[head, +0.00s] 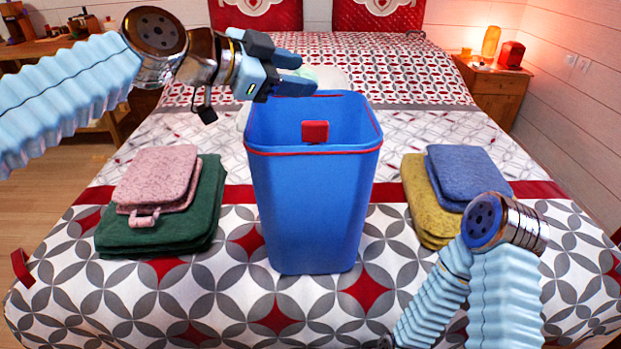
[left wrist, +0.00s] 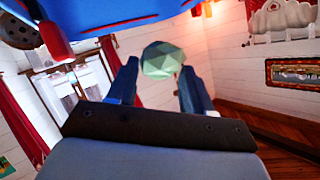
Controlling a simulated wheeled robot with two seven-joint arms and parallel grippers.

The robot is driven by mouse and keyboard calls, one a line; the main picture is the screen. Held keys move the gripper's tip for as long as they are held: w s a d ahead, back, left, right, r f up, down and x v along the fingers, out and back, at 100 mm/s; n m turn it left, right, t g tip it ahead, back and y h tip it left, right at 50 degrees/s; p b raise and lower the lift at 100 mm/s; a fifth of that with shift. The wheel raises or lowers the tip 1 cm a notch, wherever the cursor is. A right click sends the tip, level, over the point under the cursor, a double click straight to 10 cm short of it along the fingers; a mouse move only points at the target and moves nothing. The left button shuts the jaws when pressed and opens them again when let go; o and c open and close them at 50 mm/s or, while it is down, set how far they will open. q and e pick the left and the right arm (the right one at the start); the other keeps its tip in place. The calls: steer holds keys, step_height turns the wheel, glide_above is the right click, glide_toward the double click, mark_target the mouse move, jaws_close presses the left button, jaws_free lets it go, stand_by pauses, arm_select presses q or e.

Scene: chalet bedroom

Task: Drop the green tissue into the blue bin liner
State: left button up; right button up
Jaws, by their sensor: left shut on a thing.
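The blue bin liner (head: 312,200) is a tall, open-topped blue bin with a red rim and a red tab, standing upright on the bed. My left gripper (head: 297,74) is above its back left rim, pointing right. It is shut on the green tissue (left wrist: 162,60), a pale green crumpled ball between the two fingertips in the left wrist view. In the head view the fingers mostly hide the tissue. A blue surface with a red edge (left wrist: 110,14) crosses the top of the left wrist view. My right arm is at the lower right; its gripper is out of view.
Folded pink cloth (head: 158,176) on dark green cloth (head: 205,205) lies left of the bin. Folded blue cloth (head: 465,172) on mustard cloth (head: 428,212) lies to the right. A nightstand (head: 492,88) with a lamp stands at the back right.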

arm_select(q)
steer(key=shift+f, duration=0.45)
step_height(320, 180, down, 5)
steer(key=shift+r+b, duration=0.2)
steer(key=shift+b, duration=0.5)
steer(key=o, duration=1.1)
steer(key=shift+s, duration=0.1)
